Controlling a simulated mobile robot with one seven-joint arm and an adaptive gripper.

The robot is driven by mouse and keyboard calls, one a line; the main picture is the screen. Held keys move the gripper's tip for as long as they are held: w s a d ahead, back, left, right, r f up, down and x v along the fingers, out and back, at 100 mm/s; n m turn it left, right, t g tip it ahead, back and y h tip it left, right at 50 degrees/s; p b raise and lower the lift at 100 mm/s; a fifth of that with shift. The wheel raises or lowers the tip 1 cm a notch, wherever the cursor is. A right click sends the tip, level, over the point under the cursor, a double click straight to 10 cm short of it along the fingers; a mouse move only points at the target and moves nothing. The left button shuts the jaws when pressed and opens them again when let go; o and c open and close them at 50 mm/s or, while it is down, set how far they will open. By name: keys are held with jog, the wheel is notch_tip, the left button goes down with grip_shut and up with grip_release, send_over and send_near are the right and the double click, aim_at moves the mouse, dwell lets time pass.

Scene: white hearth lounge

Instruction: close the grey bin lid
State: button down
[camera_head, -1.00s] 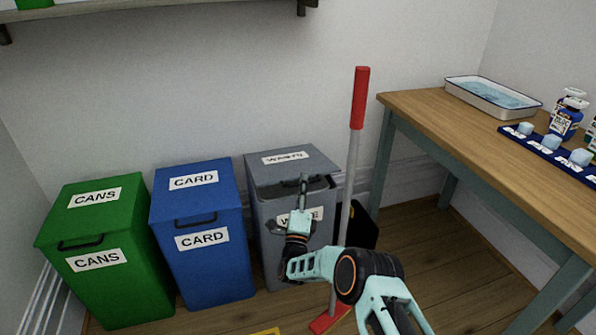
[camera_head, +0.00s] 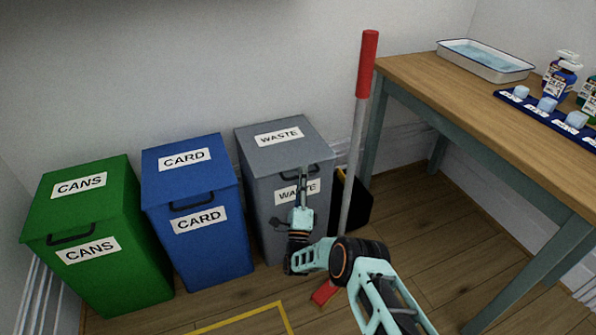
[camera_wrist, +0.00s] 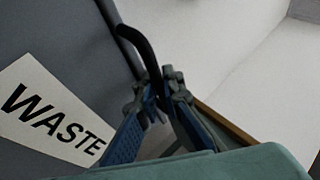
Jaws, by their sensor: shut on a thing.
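The grey bin (camera_head: 262,205) stands at the right end of the row of bins, with a WASTE label on its front. Its grey lid (camera_head: 290,157), also labelled WASTE, lies down on the bin with no gap that I can see. My gripper (camera_head: 304,173) is at the front edge of the lid, shut on the lid's dark handle (camera_head: 322,167). In the wrist view, the handle (camera_wrist: 145,45) runs as a black curved bar to between the fingertips of my gripper (camera_wrist: 160,88). My fingers hide part of the handle.
A blue CARD bin (camera_head: 210,250) and a green CANS bin (camera_head: 115,280) stand to the left. A red-handled pole (camera_head: 355,150) stands close on the right, beside a wooden table (camera_head: 455,110). Yellow floor tape (camera_head: 245,318) lies in front.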

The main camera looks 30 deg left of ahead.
jog(key=shift+d+f, duration=0.2)
jog(key=shift+f, duration=0.35)
jog(key=c, duration=2.3)
grip_release()
jog(key=shift+r, duration=0.1)
jog(key=shift+a+r, duration=0.1)
jog(key=shift+s, duration=0.1)
jog(key=v, duration=1.2)
jog(key=shift+r, duration=0.1)
